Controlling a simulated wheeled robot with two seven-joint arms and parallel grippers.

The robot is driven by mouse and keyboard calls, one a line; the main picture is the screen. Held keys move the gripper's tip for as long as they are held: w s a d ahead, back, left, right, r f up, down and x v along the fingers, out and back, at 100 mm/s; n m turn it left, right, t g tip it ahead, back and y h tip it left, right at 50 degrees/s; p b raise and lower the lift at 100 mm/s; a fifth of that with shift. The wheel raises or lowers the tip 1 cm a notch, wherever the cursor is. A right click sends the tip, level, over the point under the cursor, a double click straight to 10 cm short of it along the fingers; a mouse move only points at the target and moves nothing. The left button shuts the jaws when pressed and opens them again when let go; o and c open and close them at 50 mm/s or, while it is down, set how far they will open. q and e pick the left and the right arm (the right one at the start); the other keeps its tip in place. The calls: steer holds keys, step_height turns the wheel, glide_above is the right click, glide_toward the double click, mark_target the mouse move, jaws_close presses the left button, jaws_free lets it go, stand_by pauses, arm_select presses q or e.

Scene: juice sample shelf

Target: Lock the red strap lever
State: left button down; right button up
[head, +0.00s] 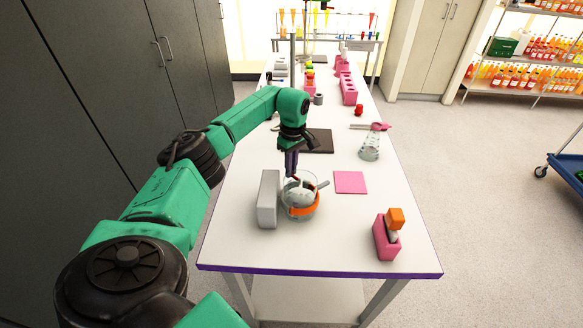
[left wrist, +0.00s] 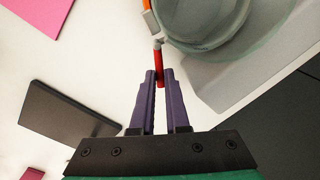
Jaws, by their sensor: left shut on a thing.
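The red strap lever (left wrist: 158,66) shows in the left wrist view as a short red bar with a grey tip, between my left gripper's purple fingertips (left wrist: 161,76). The fingers are shut on it. In the head view my left gripper (head: 291,176) points down at the back rim of a round glass vessel (head: 287,207), and the lever is mostly hidden there. An orange band (head: 303,211) runs around the vessel's front. Whether the lever is locked cannot be told. My right gripper is not in view.
A grey block (head: 268,200) stands just left of the vessel. A pink mat (head: 350,182) lies to its right and a dark plate (head: 318,141) behind. A pink holder with an orange-topped item (head: 386,238) stands front right. A flask (head: 371,145) stands farther back. The table's front is clear.

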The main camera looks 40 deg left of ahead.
arm_select(q)
steer(key=n, duration=0.2)
steer(key=s+n, duration=0.1)
steer(key=n, duration=0.1)
steer(key=shift+s+r+p, duration=0.1)
steer(key=shift+s+p, duration=0.05)
steer(key=shift+p, duration=0.2)
steer(key=shift+s+d+n, duration=0.1)
steer(key=shift+s+n, duration=0.1)
steer(key=shift+n, duration=0.55)
steer(key=shift+s+d+n, duration=0.1)
steer(key=shift+s+n, duration=0.1)
steer(key=shift+n, duration=0.55)
steer(key=c, duration=1)
jaws_free()
steer(key=shift+o, duration=0.4)
steer(key=shift+s, duration=0.1)
steer(key=shift+f, duration=0.2)
